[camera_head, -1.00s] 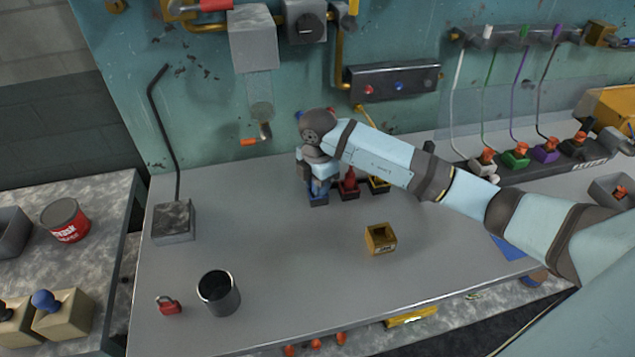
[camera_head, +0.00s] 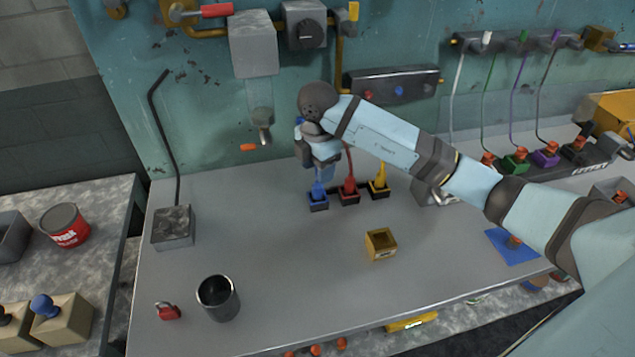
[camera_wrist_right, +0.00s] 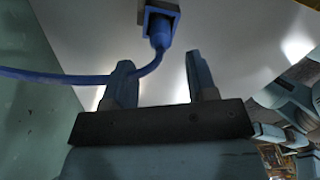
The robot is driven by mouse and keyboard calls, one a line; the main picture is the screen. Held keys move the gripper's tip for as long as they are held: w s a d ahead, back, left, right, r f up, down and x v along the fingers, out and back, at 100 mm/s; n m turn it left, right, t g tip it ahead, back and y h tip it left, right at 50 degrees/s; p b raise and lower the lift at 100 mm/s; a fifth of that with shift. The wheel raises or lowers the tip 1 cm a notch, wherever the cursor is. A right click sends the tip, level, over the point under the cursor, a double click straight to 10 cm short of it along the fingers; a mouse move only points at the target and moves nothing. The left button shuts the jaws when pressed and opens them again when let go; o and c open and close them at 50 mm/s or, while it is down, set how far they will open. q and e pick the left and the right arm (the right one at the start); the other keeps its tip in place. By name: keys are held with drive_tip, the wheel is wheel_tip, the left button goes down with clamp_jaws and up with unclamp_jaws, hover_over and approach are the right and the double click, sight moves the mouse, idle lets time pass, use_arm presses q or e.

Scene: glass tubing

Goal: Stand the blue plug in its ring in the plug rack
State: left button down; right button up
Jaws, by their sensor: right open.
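The blue plug (camera_head: 319,187) stands upright in the blue square ring (camera_head: 318,203) at the left of the rack. In the right wrist view the blue plug (camera_wrist_right: 159,32) sits in its blue ring (camera_wrist_right: 158,10). Its blue cable runs down and off to the left, across the left finger. My right gripper (camera_head: 326,173) is just above the plug in the head view. In the wrist view its two fingers (camera_wrist_right: 160,75) are apart, with no plug held between them. My left gripper is out of view.
A red plug (camera_head: 349,186) and a yellow plug (camera_head: 380,182) stand to the right of the blue one. A small brass box (camera_head: 380,244), a dark cup (camera_head: 218,298) and a red padlock (camera_head: 168,311) are nearer the front. The bench middle is mostly clear.

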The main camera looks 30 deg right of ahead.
drive_tip(key=shift+r, duration=2.65)
